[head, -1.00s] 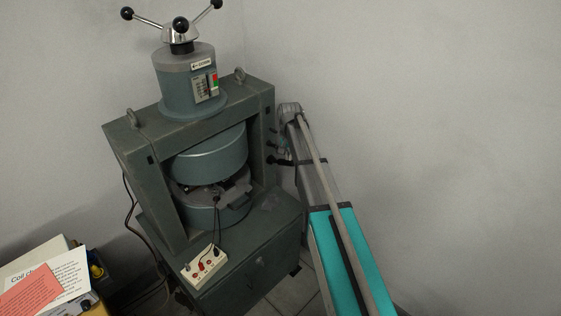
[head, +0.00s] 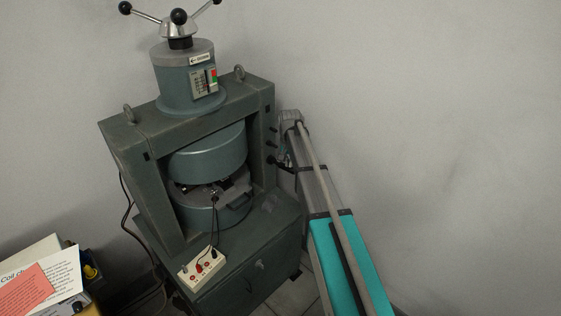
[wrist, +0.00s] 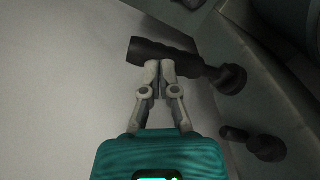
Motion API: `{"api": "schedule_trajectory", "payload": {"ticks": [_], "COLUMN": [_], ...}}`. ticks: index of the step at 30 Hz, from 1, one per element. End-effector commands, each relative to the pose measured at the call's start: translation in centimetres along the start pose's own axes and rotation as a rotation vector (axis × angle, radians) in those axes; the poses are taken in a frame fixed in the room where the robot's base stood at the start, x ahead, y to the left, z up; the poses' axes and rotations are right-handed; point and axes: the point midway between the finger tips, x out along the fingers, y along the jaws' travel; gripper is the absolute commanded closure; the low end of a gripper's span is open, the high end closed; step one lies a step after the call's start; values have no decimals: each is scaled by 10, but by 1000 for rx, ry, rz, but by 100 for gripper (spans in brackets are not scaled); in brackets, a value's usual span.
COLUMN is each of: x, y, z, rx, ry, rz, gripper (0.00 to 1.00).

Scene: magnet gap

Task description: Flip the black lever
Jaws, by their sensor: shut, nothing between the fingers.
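The black lever (wrist: 165,51) is a thick dark handle on the side of the grey-green magnet frame. In the wrist view it sticks out to the left from a round black base (wrist: 231,79). In the head view it shows small and dark (head: 276,160) on the right side of the frame, partly hard to make out beside my arm. My gripper (wrist: 159,64) is shut and empty, with its fingertips at the lever's near edge. They overlap it in the picture; I cannot tell whether they touch.
A second black knob (wrist: 265,145) sits beside the lever in the wrist view. The grey-green magnet (head: 125,160) stands on a cabinet with a white socket box (head: 203,268). A pale wall (head: 430,120) lies to the right. Papers (head: 40,285) lie at lower left.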

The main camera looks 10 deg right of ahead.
Motion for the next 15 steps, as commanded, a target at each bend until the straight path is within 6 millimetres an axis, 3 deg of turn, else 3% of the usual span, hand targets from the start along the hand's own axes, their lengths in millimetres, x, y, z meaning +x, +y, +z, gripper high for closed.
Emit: {"api": "schedule_trajectory", "payload": {"ticks": [15], "x": [20], "y": [0], "z": [0], "rx": [0], "ry": [0], "rz": [0], "gripper": [100]}}
